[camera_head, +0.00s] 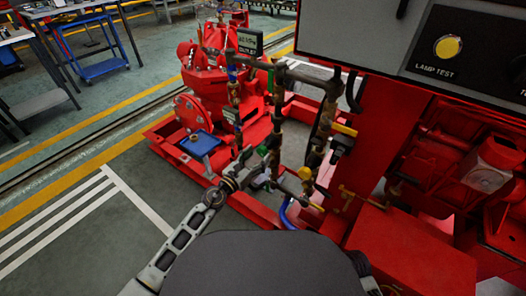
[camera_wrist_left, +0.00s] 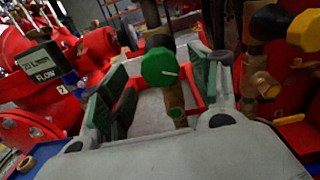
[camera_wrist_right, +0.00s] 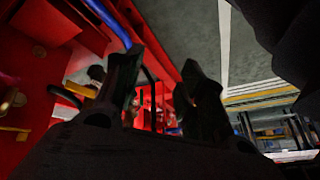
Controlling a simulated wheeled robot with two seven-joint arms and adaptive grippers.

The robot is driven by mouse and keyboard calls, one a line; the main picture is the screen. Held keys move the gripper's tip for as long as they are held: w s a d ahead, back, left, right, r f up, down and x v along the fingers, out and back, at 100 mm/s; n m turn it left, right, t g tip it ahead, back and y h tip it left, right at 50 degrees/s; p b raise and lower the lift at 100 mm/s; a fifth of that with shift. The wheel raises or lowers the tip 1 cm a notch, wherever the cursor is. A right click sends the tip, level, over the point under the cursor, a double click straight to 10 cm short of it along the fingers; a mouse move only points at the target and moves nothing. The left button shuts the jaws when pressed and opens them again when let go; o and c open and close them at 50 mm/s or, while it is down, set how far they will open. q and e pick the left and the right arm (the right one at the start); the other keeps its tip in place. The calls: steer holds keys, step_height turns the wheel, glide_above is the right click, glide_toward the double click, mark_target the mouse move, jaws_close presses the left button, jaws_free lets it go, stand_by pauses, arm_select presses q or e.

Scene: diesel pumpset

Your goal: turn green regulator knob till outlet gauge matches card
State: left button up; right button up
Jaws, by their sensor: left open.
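The green regulator knob (camera_wrist_left: 160,67), with a pale mark line on its face, sits on a brass stem in the left wrist view. My left gripper (camera_wrist_left: 158,82) is open, its green-padded fingers standing on either side of the knob with gaps visible. In the head view, my left gripper (camera_head: 247,167) is among the pipework, and the knob there is small and partly hidden. The outlet gauge (camera_head: 250,40) is a dark box with a pale display; its reading is too small to read. I cannot make out the card. My right gripper (camera_wrist_right: 160,80) is open and empty.
A flow gauge (camera_wrist_left: 42,62) stands left of the knob. A yellow-handled valve (camera_head: 344,130) and brass pipes stand close on the right. The red pump (camera_head: 205,110) is behind, and a grey panel (camera_head: 420,40) overhangs at the right.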

mark_target(261, 153)
arm_select(q)
steer(key=x, duration=0.2)
steer(key=shift+w+d, duration=0.2)
steer(key=shift+w, duration=0.1)
steer(key=shift+w+d, duration=0.3)
steer(key=shift+w, duration=0.1)
steer(key=shift+w+d, duration=0.1)
steer(key=shift+w, duration=0.05)
arm_select(e)
steer(key=shift+s+a+f, duration=0.1)
steer(key=shift+s+f, duration=0.15)
steer(key=shift+f, duration=0.25)
steer(key=shift+s+f, duration=0.2)
steer(key=shift+f, duration=0.25)
steer(key=shift+r, duration=0.1)
arm_select(q)
steer(key=c, duration=1)
steer(key=shift+c, duration=0.2)
arm_select(e)
steer(key=shift+w+r, duration=0.4)
steer(key=shift+w, duration=0.1)
arm_select(q)
steer(key=shift+n, duration=0.3)
arm_select(e)
steer(key=shift+s, duration=0.2)
